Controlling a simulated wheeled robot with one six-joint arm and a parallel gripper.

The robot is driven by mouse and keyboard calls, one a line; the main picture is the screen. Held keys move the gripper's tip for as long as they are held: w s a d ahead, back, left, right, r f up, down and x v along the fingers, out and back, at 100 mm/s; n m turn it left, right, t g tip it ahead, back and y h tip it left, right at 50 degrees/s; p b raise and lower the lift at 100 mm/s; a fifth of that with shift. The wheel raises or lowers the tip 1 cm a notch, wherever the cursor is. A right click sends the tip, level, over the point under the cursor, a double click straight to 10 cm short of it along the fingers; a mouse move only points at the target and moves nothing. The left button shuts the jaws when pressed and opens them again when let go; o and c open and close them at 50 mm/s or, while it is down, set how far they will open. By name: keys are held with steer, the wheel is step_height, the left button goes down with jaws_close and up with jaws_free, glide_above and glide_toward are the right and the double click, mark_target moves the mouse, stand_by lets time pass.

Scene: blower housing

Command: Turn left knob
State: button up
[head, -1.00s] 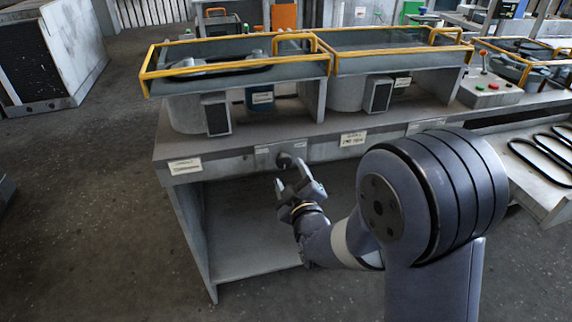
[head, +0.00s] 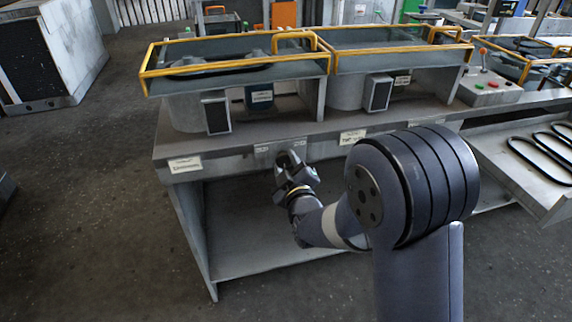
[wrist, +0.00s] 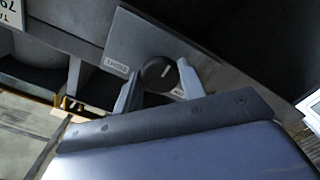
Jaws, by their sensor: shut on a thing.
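The left knob is a dark round knob (wrist: 157,73) with a pale pointer line, on a grey plate with small labels; it shows in the wrist view. In the head view my gripper covers it. My gripper (head: 290,163) is at the front edge of the bench, in front of the left machine. In the wrist view its two pale fingers (wrist: 157,85) stand on either side of the knob and are shut on it. Part of the plate's lettering is hidden by a finger.
The bench front (head: 225,163) carries paper labels, with an open shelf space (head: 240,225) below. Two machines with yellow-railed tops (head: 235,62) stand on the bench. A red-and-green button box (head: 490,88) and a tray of black belts (head: 545,160) are at right.

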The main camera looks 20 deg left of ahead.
steer(key=c, duration=0.4)
steer(key=shift+o, duration=0.2)
steer(key=shift+f+m+b, duration=0.2)
steer(key=shift+m+b, duration=0.2)
steer(key=shift+b, duration=0.3)
steer(key=shift+m+b, duration=0.6)
steer(key=shift+b, duration=0.4)
steer(key=m+b, duration=0.2)
steer(key=b, duration=0.1)
steer(key=shift+f+m, duration=0.15)
steer(key=shift+m, duration=0.15)
steer(key=m+b, duration=0.4)
steer(key=b, duration=0.1)
steer(key=shift+a, duration=0.1)
steer(key=shift+r+m+b, duration=0.25)
steer(key=shift+m+b, duration=1.2)
steer(key=shift+m, duration=0.15)
steer(key=shift+r, duration=0.1)
